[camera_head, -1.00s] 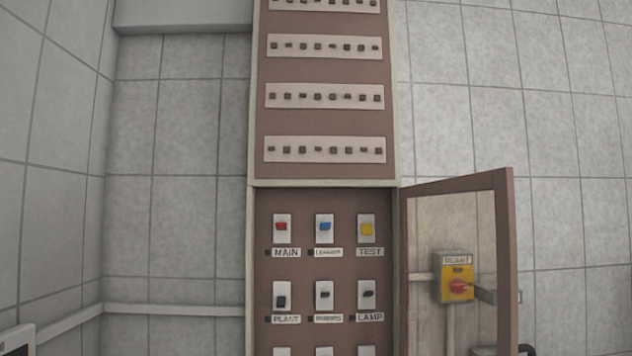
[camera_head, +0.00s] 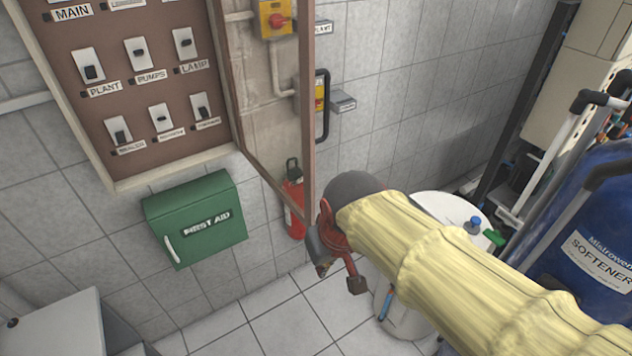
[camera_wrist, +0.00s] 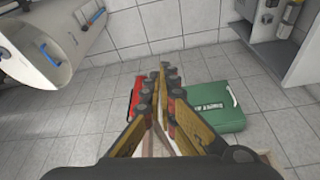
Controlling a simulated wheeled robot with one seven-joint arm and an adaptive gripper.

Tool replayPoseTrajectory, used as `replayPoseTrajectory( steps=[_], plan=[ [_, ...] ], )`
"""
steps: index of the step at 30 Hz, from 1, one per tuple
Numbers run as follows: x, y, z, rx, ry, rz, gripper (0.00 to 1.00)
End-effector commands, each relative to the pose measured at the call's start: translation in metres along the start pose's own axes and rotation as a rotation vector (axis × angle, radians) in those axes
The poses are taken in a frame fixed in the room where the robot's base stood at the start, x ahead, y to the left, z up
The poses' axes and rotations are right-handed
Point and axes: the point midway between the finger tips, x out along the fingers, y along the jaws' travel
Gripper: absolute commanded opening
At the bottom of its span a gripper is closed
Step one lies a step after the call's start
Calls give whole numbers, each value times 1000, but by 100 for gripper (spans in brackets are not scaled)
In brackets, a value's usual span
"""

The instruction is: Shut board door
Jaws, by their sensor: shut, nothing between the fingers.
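The board (camera_head: 150,90) is a brown panel of labelled switches in a pale frame, upper left in the head view. Its door (camera_head: 306,120), a brown frame with a clear pane, stands open, swung out on the board's right side. A black handle (camera_head: 321,105) shows at the door's outer edge. My gripper (camera_head: 322,266) is shut and empty, just right of and below the door's lower outer corner; I cannot tell if they touch. The closed fingers also show in the wrist view (camera_wrist: 164,70). A strip of brownish frame shows beneath them, partly hidden.
A green first aid box (camera_head: 197,222) hangs below the board. A red extinguisher (camera_head: 293,200) stands behind the door's lower corner. A white drum (camera_head: 400,310) is behind my arm, and a blue softener tank (camera_head: 590,230) is at right. Floor between is open.

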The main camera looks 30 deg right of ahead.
Motion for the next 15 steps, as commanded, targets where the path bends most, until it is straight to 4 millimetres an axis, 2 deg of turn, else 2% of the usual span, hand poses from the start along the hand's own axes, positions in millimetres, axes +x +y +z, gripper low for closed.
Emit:
replayPoseTrajectory(
  steps=[1, 6, 15],
  plan=[
    [-14, 9, -14, 37, -39, 6, 0],
    [-26, 37, -51, 177, -155, 7, 0],
    [-28, 95, -112, 549, -353, -18, 0]
  ],
)
